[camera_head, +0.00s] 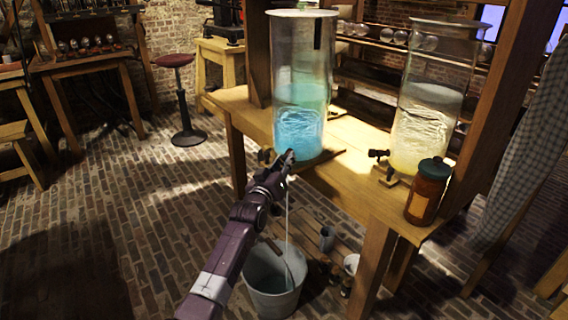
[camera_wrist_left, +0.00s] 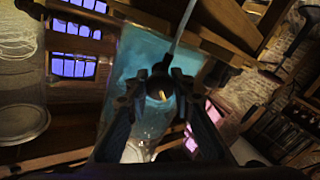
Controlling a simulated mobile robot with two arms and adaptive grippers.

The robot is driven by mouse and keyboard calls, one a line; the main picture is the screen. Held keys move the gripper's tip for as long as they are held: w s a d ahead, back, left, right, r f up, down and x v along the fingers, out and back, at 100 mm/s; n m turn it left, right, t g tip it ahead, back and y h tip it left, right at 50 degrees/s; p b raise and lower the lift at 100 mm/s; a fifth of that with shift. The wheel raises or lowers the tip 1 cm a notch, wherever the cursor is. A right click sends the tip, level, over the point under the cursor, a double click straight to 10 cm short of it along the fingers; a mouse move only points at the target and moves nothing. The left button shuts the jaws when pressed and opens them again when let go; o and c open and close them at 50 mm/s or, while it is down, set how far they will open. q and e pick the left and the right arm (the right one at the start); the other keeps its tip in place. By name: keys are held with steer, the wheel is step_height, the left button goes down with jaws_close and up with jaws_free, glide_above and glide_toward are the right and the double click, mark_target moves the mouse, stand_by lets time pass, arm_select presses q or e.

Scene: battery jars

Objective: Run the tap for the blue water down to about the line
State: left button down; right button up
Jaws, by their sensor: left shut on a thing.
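A tall glass jar (camera_head: 302,52) stands on the wooden bench with blue water (camera_head: 298,128) in its lower part and a greenish layer above. A dark vertical strip (camera_head: 318,30) shows high on its right side; I cannot make out a level line. My left gripper (camera_head: 286,160) is at the jar's base, shut on the tap, which its fingers mostly hide. In the left wrist view the gripper (camera_wrist_left: 160,85) closes around a round tap part with a bright spot. A thin stream (camera_head: 288,215) falls from there into a metal bucket (camera_head: 268,302) on the floor. My right gripper is out of view.
A brown bottle (camera_head: 427,192) with a dark lid stands at the bench's front right corner. Small vessels (camera_head: 327,239) sit beside the bucket.

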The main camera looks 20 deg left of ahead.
arm_select(q)
steer(key=shift+m, duration=0.3)
steer(key=m+p, duration=0.1)
steer(key=m, duration=0.4)
steer(key=shift+p, duration=0.4)
steer(key=shift+m, duration=0.7)
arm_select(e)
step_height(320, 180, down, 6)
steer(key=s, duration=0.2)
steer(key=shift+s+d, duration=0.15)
arm_select(q)
steer(key=m, duration=0.2)
steer(key=shift+m, duration=0.4)
steer(key=c, duration=1.4)
jaws_free()
steer(key=shift+o, duration=0.2)
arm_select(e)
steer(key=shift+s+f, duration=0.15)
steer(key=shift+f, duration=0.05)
